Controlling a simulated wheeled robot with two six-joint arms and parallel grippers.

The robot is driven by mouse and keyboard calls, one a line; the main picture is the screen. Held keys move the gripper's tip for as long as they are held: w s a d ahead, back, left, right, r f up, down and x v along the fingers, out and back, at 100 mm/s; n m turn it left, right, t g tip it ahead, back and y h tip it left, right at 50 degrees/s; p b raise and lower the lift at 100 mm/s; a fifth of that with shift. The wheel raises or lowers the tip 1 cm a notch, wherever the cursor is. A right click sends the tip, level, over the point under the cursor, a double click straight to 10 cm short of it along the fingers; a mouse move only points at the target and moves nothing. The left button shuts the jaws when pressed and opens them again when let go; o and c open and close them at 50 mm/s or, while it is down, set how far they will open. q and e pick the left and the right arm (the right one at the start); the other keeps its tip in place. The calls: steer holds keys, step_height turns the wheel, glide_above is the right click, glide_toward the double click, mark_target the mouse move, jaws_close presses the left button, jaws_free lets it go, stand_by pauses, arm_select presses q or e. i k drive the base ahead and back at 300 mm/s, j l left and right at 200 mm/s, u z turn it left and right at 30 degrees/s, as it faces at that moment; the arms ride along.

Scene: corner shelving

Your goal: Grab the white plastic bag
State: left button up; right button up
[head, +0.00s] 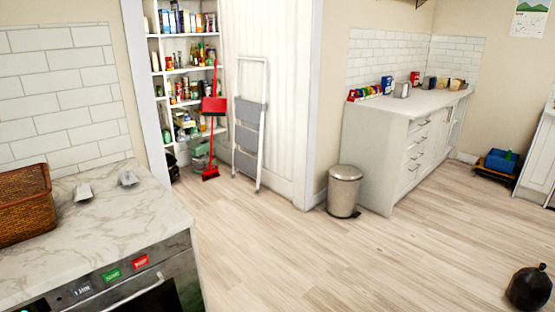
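I see no white plastic bag in the head view. A black tied bag (529,288) sits on the floor at the bottom right. Neither of my grippers shows in the head view.
A marble-topped counter (130,225) with a wicker basket (25,205) and an oven front stands at the left. A metal pedal bin (344,190) stands beside a white cabinet (385,150). A folded stepladder (250,130) leans by the pantry shelves (185,72). The middle floor is clear.

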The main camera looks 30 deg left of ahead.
mark_target(82, 192)
steer(key=i+l+z, duration=0.15)
steer(key=i, duration=0.65)
steer(key=i+l+z, duration=0.15)
steer(key=i, duration=0.7)
steer(key=i+j+u, duration=0.1)
steer(key=i+u, duration=0.3)
steer(key=i, duration=0.15)
steer(key=i+u, duration=0.4)
steer(key=i, duration=0.2)
steer(key=i+l+u, duration=0.4)
steer(key=i+j+u, duration=0.15)
steer(key=i+u, duration=0.3)
steer(key=i+j+u, duration=0.1)
steer(key=u, duration=0.35)
steer(key=i+l+u, duration=0.15)
steer(key=i+u, duration=0.35)
steer(key=i+l+u, duration=0.2)
steer(key=u, duration=0.25)
steer(key=i, duration=0.1)
